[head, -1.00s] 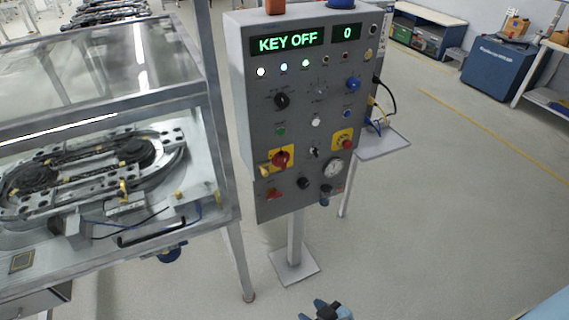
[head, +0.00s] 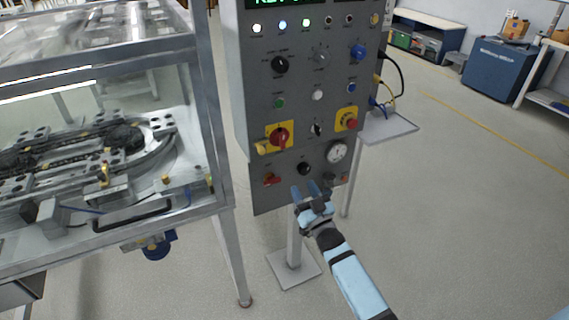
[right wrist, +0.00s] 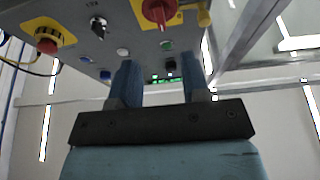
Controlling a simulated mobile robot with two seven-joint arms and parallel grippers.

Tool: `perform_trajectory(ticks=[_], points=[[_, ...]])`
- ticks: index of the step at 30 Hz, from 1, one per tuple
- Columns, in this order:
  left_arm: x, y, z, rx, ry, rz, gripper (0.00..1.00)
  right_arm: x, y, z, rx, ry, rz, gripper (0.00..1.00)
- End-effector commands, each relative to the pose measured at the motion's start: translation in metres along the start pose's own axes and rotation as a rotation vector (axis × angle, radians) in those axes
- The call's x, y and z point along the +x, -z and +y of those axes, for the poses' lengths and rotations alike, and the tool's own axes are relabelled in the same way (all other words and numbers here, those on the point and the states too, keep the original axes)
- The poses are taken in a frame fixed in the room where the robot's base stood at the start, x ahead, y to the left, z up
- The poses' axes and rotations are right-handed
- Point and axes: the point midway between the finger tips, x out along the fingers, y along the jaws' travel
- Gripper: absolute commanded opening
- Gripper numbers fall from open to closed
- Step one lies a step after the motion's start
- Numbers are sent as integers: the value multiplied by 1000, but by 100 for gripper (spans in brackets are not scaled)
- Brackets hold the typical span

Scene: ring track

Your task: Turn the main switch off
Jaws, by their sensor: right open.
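The main switch (head: 280,136) is a red rotary knob on a yellow plate at the lower left of the grey control panel (head: 262,95). It also shows at the top of the right wrist view (right wrist: 158,12). A yellow tag or padlock (head: 262,148) sits at the plate's left edge. My right gripper (head: 306,190) is open and empty, at the panel's lower edge in the head view, below and right of the switch. Its two blue fingers (right wrist: 160,82) point up in the right wrist view, apart from the knob. My left gripper is not in view.
A red emergency button (head: 352,124) on yellow, a gauge (head: 337,152), a red lever (head: 271,180) and a black knob (head: 304,169) sit near the switch. A glass-walled ring track machine (head: 100,150) stands at left. The floor at right is clear.

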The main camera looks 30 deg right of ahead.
Motion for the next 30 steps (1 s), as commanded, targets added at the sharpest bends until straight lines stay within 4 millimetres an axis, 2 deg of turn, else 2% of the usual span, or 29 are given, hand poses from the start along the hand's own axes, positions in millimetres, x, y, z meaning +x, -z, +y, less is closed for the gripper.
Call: perform_trajectory(ticks=[8, 21, 25, 30], points=[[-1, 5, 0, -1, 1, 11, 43, 30, 3, 3, 5, -2, 34, 43], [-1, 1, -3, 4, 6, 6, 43, 118, 5, 3, 4, -3, 31, 43], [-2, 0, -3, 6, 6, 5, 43, 134, 5, 3, 5, -3, 30, 43], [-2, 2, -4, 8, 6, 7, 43, 144, 5, 3, 5, -2, 29, 43]])
